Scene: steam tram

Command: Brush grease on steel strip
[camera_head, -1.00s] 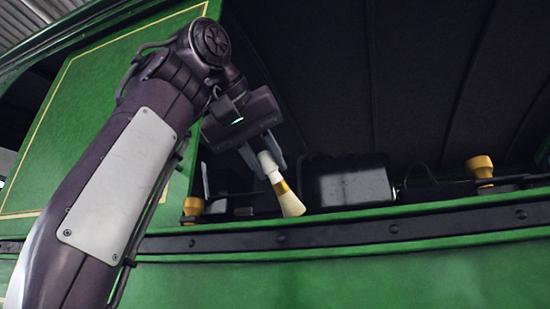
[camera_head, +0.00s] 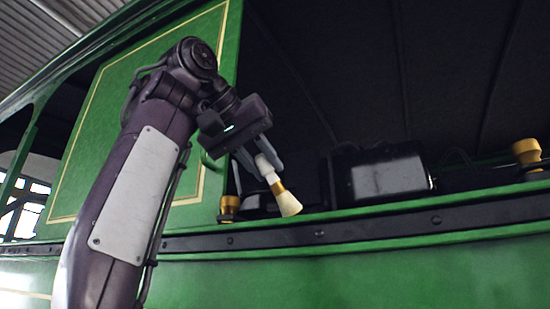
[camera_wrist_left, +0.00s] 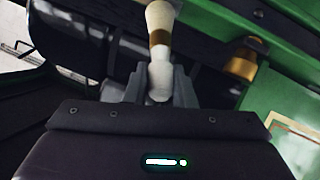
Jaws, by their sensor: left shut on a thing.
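A brush (camera_head: 280,190) with a pale handle, a brass-coloured band and cream bristles is in my left gripper (camera_head: 258,162), which is shut on its handle. The bristles point down and right, in front of the green tram's window ledge. The dark riveted steel strip (camera_head: 390,222) runs along the tram side just below that ledge. The bristle tip shows a little above the strip; a gap is visible between them. In the left wrist view the brush (camera_wrist_left: 159,20) stands between the fingers (camera_wrist_left: 160,85), its far end cut off by the top edge. My right gripper is not in view.
A brass knob (camera_head: 229,208) sits on the ledge left of the brush, and another (camera_head: 527,152) at far right. A black box (camera_head: 390,178) stands behind the ledge. A green panel (camera_head: 150,110) rises behind my left arm. The strip's right part is unobstructed.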

